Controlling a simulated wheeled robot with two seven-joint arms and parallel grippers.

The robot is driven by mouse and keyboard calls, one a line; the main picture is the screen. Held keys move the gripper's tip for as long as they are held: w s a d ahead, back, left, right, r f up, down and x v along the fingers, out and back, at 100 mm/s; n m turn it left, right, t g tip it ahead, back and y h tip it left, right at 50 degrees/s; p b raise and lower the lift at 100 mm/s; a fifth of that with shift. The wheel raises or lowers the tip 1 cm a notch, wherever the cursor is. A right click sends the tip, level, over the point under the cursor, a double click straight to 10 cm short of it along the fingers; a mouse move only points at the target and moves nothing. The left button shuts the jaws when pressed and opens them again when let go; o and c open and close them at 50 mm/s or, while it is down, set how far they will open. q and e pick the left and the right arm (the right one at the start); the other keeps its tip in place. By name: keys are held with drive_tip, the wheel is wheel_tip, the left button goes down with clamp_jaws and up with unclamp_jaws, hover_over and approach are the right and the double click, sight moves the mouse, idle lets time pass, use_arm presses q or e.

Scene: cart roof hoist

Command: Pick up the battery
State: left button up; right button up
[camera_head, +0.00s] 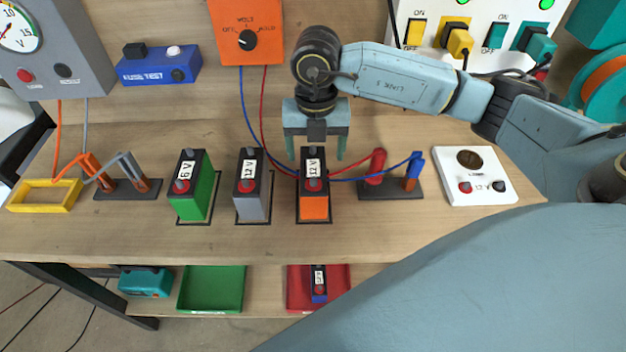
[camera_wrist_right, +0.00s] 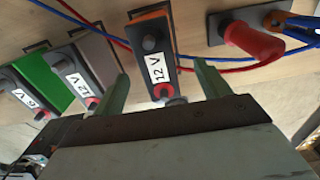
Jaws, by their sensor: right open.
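Three batteries stand upright on the bench in the head view: a green one marked 6 V (camera_head: 202,190), a grey one marked 12 V (camera_head: 254,203) and an orange one marked 12 V (camera_head: 315,207). A blue battery (camera_head: 319,292) lies in the lower red tray. My right gripper (camera_head: 315,152) is open, pointing down at the orange battery's top, a finger showing to each side. In the right wrist view, the orange battery's dark top (camera_wrist_right: 150,47) shows between the open fingers (camera_wrist_right: 162,85); I see no grip on it. My left gripper is not in view.
Red and blue wires run close behind the orange battery to a clip stand (camera_head: 392,192) on its right. A yellow frame (camera_head: 43,208) and another clip stand (camera_head: 127,194) are at left. The front bench strip is clear.

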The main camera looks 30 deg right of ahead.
sight(313, 167)
drive_tip(key=f, duration=0.4)
drive_tip(key=shift+s+a+f, duration=0.2)
drive_tip(key=shift+a+f, duration=0.2)
drive_tip(key=shift+f, duration=0.5)
drive_tip(key=c, duration=1.6)
drive_tip(key=shift+w+r, duration=0.15)
clamp_jaws()
